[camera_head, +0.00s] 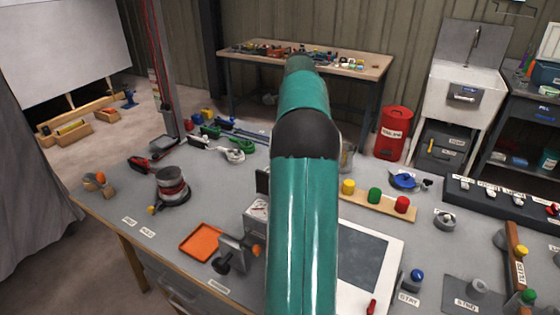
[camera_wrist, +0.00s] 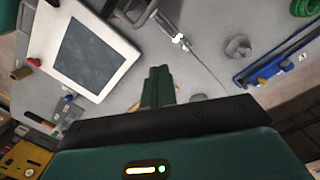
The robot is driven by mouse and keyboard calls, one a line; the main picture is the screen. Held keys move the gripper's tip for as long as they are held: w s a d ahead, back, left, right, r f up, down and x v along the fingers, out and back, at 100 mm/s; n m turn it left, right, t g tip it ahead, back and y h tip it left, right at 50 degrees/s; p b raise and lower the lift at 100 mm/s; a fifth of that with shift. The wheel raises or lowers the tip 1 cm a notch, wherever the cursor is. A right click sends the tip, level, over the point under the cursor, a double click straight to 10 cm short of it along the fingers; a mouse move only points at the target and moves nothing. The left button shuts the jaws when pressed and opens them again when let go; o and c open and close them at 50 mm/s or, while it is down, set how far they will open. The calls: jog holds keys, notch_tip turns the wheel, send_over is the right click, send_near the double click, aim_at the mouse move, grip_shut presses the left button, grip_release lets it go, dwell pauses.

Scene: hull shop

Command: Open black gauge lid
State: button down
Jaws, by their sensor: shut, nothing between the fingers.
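A black upright panel (camera_head: 262,182), perhaps the gauge lid, shows at the left edge of my arm in the head view. It stands just behind a small box with a pale marked face (camera_head: 258,208). My arm hides the right part of both, so I cannot tell how the lid sits. I cannot identify the gauge for sure in the wrist view. My gripper (camera_wrist: 158,73) shows there with its green fingers together and nothing between them, above the grey bench. In the head view the gripper is hidden behind my arm.
A white-framed dark panel (camera_wrist: 92,48) lies left of the fingers in the wrist view. An orange tray (camera_head: 200,240), a grey plate with a black knob (camera_head: 237,252) and a rack of coloured knobs (camera_head: 374,205) stand around the box. The front left bench is mostly clear.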

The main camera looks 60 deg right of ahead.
jog(key=w+a+f+n+h, duration=0.2)
jog(key=a+f+n, duration=0.2)
jog(key=f+n, duration=0.3)
jog(key=shift+a+f, duration=0.25)
jog(key=shift+f, duration=0.4)
dwell(0.3)
jog(key=shift+a+h, duration=0.15)
jog(key=shift+h, duration=0.15)
